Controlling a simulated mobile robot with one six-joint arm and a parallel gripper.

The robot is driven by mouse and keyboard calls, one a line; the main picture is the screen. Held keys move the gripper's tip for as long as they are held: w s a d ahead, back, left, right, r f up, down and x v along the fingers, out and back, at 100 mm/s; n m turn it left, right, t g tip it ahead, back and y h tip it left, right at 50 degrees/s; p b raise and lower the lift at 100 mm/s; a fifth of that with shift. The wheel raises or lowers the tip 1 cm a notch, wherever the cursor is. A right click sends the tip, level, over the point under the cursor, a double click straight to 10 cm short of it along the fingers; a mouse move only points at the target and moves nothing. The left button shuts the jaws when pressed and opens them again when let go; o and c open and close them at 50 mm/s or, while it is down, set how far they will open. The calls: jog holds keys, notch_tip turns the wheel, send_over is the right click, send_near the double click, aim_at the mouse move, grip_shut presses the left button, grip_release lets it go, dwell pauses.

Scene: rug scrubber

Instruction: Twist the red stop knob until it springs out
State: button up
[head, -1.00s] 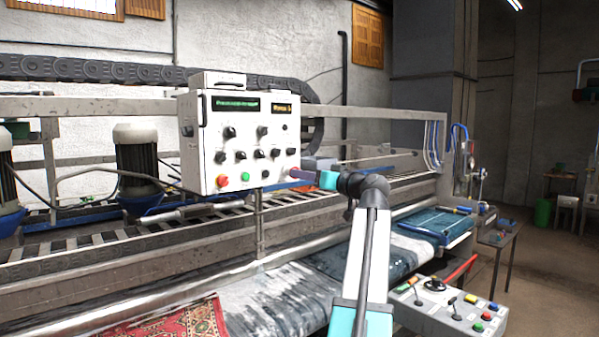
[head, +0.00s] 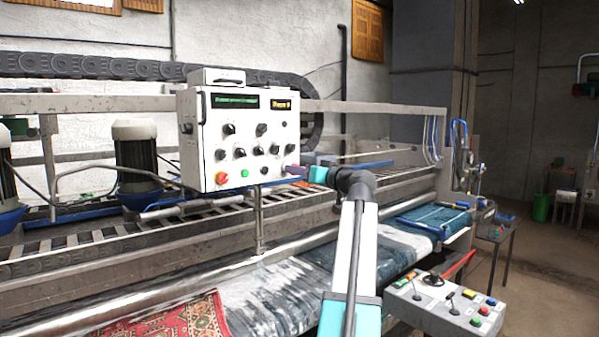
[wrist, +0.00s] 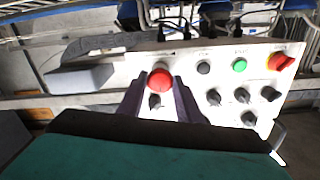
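The red stop knob (wrist: 159,79) is a round red button on the white control panel (head: 212,133). In the wrist view it sits between the tips of my gripper (wrist: 159,84), one purple finger on each side. My gripper is open, with the fingers close to the knob's sides; I see no clear contact. In the head view my gripper (head: 288,170) is at the panel's lower right corner and hides the stop knob.
A red-and-yellow switch (head: 221,178), a green button (head: 245,174) and several black knobs are on the same panel. A second control box (head: 445,308) stands at lower right. A conveyor with rugs lies below the panel.

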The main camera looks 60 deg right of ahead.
jog(key=shift+m, duration=3.9)
